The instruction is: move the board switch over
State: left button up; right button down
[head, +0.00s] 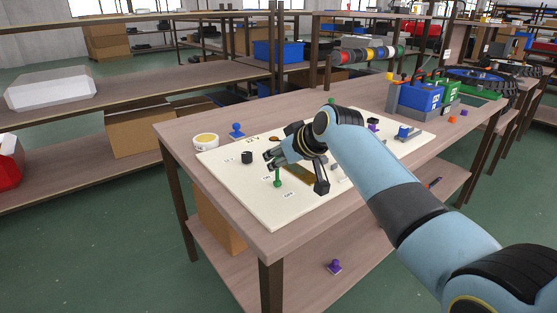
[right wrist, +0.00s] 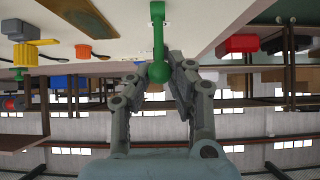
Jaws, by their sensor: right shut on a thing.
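The cream board (head: 240,190) lies on the wooden table, with small printed labels on it. The green board switch (head: 278,182) is a lever near the board's front left. In the right wrist view the green lever (right wrist: 158,38) runs from the board to a round knob between my fingertips. My right gripper (head: 271,159) is shut on the switch; its fingers (right wrist: 165,78) sit at both sides of the knob. The fingers hide part of the lever in the head view. My left gripper is not in view.
A white tub (head: 206,141) and a blue knobbed piece (head: 237,130) stand behind the board. A blue piece (head: 403,132) is at its right.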

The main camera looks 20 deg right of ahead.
jog(key=shift+w+r, duration=0.15)
jog(key=shift+w+a+f+b, duration=0.2)
jog(key=shift+w+a+b, duration=0.1)
jog(key=shift+w+b, duration=0.3)
jog(key=shift+w, duration=0.15)
jog(key=shift+w+a+f+b, duration=0.15)
jog(key=shift+w+b, duration=0.1)
jog(key=shift+w, duration=0.1)
jog(key=shift+w+a+f+b, duration=0.1)
jog(key=shift+w+f+b, duration=0.1)
jog(key=shift+w, duration=0.1)
jog(key=shift+w+a+f+b, duration=0.2)
jog(key=shift+w+b, duration=0.25)
jog(key=shift+w, duration=0.1)
jog(key=c, duration=2)
grip_release()
jog(key=o, duration=0.6)
